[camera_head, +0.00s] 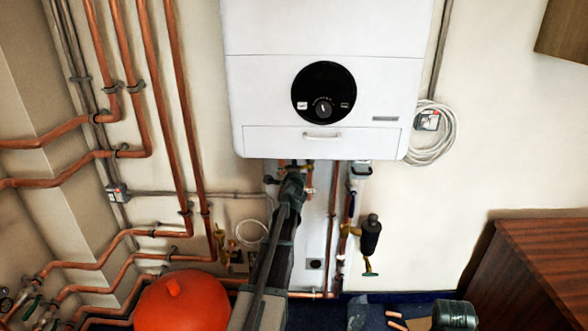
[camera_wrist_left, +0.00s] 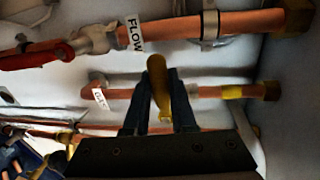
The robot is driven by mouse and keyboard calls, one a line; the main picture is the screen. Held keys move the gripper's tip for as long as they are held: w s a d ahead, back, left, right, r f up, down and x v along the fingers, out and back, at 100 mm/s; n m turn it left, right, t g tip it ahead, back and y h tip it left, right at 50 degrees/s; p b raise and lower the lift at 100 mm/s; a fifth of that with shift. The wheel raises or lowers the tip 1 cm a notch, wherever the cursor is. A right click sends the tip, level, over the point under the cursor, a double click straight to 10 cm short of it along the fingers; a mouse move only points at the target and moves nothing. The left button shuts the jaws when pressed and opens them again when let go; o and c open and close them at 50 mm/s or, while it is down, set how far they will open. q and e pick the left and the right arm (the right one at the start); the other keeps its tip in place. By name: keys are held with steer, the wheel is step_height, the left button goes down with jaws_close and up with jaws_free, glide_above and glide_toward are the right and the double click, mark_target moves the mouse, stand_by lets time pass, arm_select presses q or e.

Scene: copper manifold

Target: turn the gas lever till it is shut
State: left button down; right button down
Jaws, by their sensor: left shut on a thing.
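The gas lever (camera_wrist_left: 158,85) is a yellow handle in the left wrist view. It stands lengthwise up the picture, across the line of a copper pipe (camera_wrist_left: 205,91) behind it. That pipe bears a white tag (camera_wrist_left: 100,97) whose lettering is hard to read. My left gripper (camera_wrist_left: 160,108) is shut on the lever, one dark finger on each side. In the head view my left gripper (camera_head: 292,178) is up under the white boiler (camera_head: 325,80), and the lever cannot be made out there. My right gripper is in neither view.
A copper pipe tagged FLOW (camera_wrist_left: 170,27) with a red handle (camera_wrist_left: 35,57) runs close above the lever in the left wrist view. In the head view, a black fitting (camera_head: 370,235) hangs right of my arm. An orange vessel (camera_head: 180,302) stands to its left.

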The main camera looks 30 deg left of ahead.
arm_select(q)
steer(key=shift+w+r, duration=0.1)
steer(key=shift+r, duration=0.05)
steer(key=c, duration=0.8)
jaws_free()
steer(key=shift+o, duration=0.2)
steer(key=p+v, duration=0.2)
steer(key=v, duration=1.2)
